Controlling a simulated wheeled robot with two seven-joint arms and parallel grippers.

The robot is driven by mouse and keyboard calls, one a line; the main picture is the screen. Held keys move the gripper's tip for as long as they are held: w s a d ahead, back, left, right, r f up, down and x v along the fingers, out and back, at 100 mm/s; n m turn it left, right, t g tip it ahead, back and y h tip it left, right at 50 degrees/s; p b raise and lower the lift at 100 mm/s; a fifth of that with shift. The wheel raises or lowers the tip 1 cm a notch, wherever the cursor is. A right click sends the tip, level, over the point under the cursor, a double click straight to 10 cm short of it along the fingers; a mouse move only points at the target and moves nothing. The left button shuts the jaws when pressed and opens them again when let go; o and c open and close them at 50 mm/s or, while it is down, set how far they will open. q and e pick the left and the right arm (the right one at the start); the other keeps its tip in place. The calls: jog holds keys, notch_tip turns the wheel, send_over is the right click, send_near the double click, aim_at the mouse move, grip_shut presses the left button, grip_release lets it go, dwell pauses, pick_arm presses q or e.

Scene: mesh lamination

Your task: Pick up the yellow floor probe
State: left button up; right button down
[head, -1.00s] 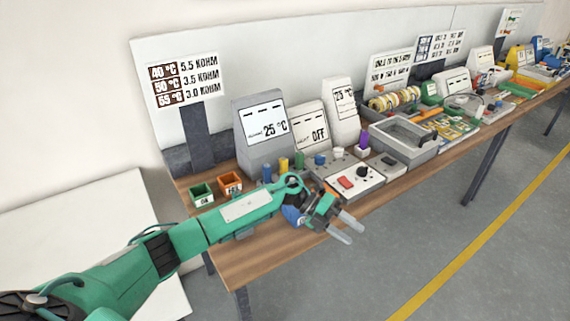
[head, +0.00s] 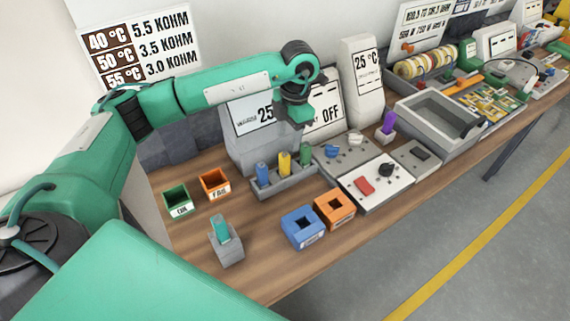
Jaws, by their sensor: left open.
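The yellow floor probe (head: 284,164) stands upright in a grey rack (head: 290,185), between a blue probe (head: 262,173) and a green probe (head: 305,154). My left gripper (head: 294,116) points down above the rack, in front of the displays, and is apart from the yellow probe. It is open, and nothing shows in it. The fingers are small and partly hidden by the wrist. My right gripper is not in view.
Green (head: 177,200) and orange (head: 214,184) bins stand left of the rack. A grey block with a teal piece (head: 228,247), a blue box (head: 302,230) and an orange box (head: 335,209) stand in front. The display (head: 255,150) is close behind.

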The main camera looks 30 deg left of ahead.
aim_at(285, 154)
pick_arm(q)
jog(key=f, duration=0.4)
jog(key=shift+s+a+f+p, duration=0.1)
jog(key=shift+a+p, duration=0.15)
jog(key=shift+p, duration=0.1)
jog(key=shift+f, duration=0.45)
jog(key=f, duration=0.1)
jog(key=f+p, duration=0.1)
jog(key=f, duration=0.1)
jog(key=f+p, duration=0.1)
jog(key=shift+s+a+f, duration=0.15)
jog(key=shift+a, duration=0.2)
jog(key=shift+f, duration=0.2)
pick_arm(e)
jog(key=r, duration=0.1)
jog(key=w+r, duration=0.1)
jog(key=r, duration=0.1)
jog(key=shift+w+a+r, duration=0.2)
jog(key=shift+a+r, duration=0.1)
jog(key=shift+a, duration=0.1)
pick_arm(q)
jog(key=shift+c, duration=1.1)
grip_shut()
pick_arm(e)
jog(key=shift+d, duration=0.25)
